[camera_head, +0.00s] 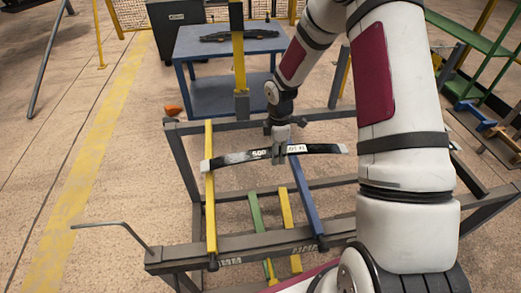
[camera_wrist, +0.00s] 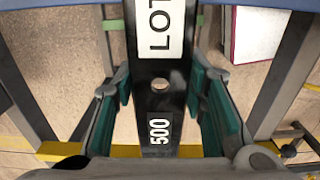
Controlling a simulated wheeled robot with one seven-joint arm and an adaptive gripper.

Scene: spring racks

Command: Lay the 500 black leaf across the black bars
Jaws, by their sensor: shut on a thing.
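The 500 black leaf (camera_head: 238,158) is a long, slightly bowed dark strip with pale ends, a white 500 mark and a white label. My gripper (camera_head: 279,153) is shut on it near its middle. In the wrist view the leaf (camera_wrist: 158,105) runs between the green finger pads of my gripper (camera_wrist: 160,92). In the head view the leaf crosses over a yellow bar (camera_head: 210,195) on the left and a blue bar (camera_head: 306,200) on the right. I cannot tell whether it touches them. I cannot pick out any bars that are clearly black, apart from the dark rack frame.
The dark rack frame (camera_head: 240,241) has shorter green (camera_head: 257,212) and yellow (camera_head: 286,208) bars between the outer two. A blue table (camera_head: 205,45) behind carries another dark leaf (camera_head: 240,35). A yellow post (camera_head: 238,60) stands behind the rack. Green shelving (camera_head: 470,35) is at right.

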